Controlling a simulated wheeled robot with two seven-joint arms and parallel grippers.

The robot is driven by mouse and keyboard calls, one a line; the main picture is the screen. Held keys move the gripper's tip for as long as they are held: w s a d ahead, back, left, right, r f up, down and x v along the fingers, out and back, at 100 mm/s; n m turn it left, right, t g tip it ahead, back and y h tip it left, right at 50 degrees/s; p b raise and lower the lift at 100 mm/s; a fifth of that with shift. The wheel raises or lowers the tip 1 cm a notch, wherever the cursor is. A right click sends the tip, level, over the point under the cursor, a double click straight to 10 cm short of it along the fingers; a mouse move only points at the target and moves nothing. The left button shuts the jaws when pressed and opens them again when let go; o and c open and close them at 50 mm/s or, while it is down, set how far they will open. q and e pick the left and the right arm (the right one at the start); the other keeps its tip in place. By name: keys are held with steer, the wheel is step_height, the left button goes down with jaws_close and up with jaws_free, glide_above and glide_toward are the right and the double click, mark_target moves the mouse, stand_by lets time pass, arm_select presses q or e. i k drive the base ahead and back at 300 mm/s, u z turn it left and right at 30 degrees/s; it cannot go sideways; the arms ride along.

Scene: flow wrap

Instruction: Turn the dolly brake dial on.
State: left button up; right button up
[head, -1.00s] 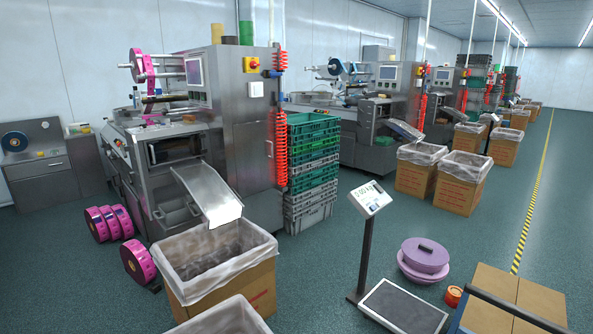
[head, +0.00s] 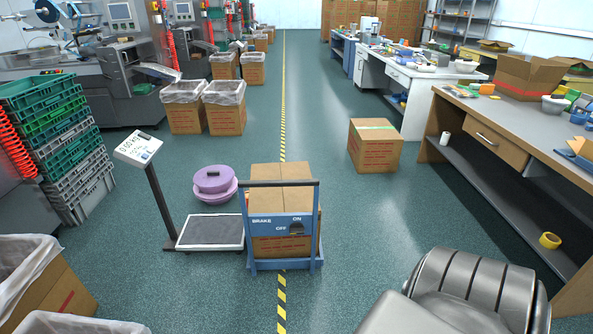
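The dolly (head: 284,265) stands in the middle of the floor, with a blue frame and a dark push handle. Its blue front panel (head: 268,221) carries the words BRAKE, OFF and ON. The brake dial (head: 296,229) is a small dark shape beside OFF and below ON; it is too small to tell which way it points. Cardboard boxes (head: 281,172) are loaded on the dolly behind the panel. Neither of my grippers is in view. A grey ribbed part of my own arm shows at the lower right, apart from the dolly.
A floor scale (head: 210,232) with a display post and purple reels (head: 214,181) stand left of the dolly. A cardboard box (head: 374,147) sits on the floor behind right. A workbench (head: 470,123) runs along the right. The floor right of the dolly is clear.

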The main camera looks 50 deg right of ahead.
mark_target(295, 228)
steer(key=z, duration=0.1)
steer(key=i, duration=0.3)
steer(key=z, duration=1.4)
